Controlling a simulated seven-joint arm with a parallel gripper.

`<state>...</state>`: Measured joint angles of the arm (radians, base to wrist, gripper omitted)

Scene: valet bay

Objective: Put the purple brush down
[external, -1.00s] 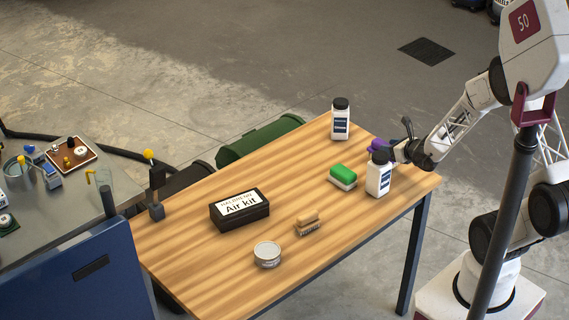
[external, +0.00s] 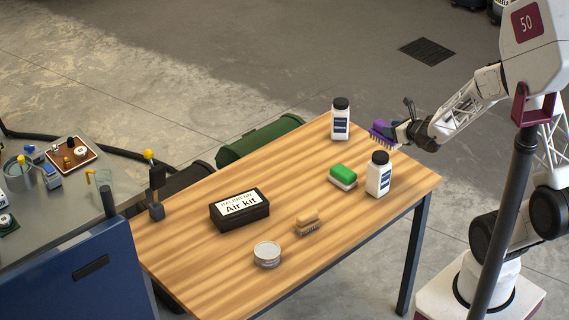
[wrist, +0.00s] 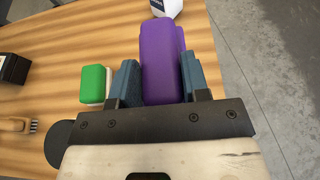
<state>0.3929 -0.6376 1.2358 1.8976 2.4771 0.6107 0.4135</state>
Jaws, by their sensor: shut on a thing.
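The purple brush (external: 381,132) has a purple back and bristles that point down in the external view. My gripper (external: 401,133) is shut on it and holds it above the far right part of the wooden table (external: 205,258). In the wrist view the purple brush (wrist: 162,62) sits between the two blue-grey fingers of my gripper (wrist: 157,85). Its bristles are hidden there. I cannot tell exactly how high it is above the table.
A white bottle (external: 340,122) stands left of the brush, another bottle (external: 378,178) nearer the camera. A green-and-white sponge (external: 343,176), tan brush (external: 307,223), round tin (external: 267,254) and Air kit box (external: 240,209) are on the table. The table's right edge is close.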

